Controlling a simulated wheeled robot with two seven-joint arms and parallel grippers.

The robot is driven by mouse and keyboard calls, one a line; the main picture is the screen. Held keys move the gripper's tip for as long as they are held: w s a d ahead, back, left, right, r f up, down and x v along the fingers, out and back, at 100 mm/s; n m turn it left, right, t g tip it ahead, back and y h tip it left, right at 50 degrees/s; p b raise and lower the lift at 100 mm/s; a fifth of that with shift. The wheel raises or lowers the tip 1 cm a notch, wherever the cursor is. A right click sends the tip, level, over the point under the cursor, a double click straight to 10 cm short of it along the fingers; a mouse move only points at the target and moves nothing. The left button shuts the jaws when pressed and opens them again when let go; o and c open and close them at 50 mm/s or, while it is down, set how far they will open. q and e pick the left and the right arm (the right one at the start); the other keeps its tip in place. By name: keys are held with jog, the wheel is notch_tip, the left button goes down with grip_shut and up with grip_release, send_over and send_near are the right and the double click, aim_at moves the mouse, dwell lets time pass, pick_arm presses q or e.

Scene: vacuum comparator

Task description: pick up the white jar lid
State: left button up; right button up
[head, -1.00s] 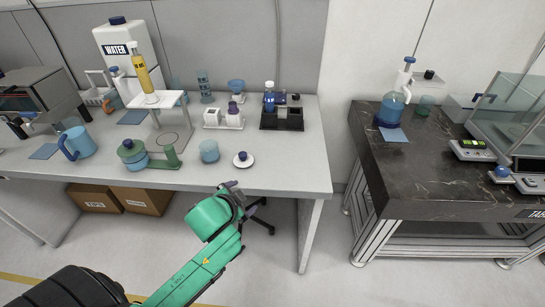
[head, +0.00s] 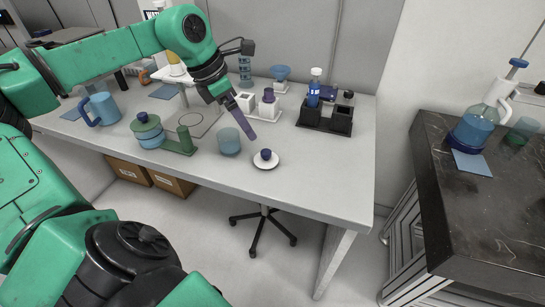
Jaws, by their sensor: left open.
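The white jar lid (head: 263,165), a small white disc with a dark blue knob, lies flat near the front edge of the light grey table (head: 330,190). My left gripper (head: 243,124) reaches over the table from the left, its purple-grey fingers pointing down towards the lid. It is open and empty. The fingertips are above and slightly left of the lid in the picture, apart from it. The lid is fully visible. My right gripper is not in view.
A translucent blue cup (head: 229,142) stands just left of the lid. A green-lidded blue jar (head: 147,130) and a blue mug (head: 100,109) are further left. A black holder (head: 325,117) with a blue bottle stands behind right. The tabletop right of the lid is clear.

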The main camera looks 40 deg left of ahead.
pick_arm(q)
send_over(265, 152)
jog(key=s+a, duration=0.1)
jog(key=s, duration=0.2)
jog(key=f, duration=0.4)
jog(key=f+p, duration=0.1)
jog(key=f, duration=0.1)
jog(key=shift+w+a, duration=0.15)
jog(key=shift+w, duration=0.1)
jog(key=p+x, duration=0.1)
jog(key=x, duration=0.3)
jog(key=shift+w+d+f, duration=0.25)
jog(key=shift+w, duration=0.05)
jog(key=shift+w+f+b, duration=0.1)
jog(key=shift+f+b, duration=0.3)
jog(key=shift+f, duration=0.3)
jog(key=shift+w+d+f+b, duration=0.1)
jog(key=shift+w+f+b, duration=0.2)
jog(key=shift+f+b, duration=0.2)
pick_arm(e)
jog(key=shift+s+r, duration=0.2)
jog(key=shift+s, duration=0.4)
pick_arm(q)
jog(key=shift+c, duration=0.3)
jog(key=c, duration=1.1)
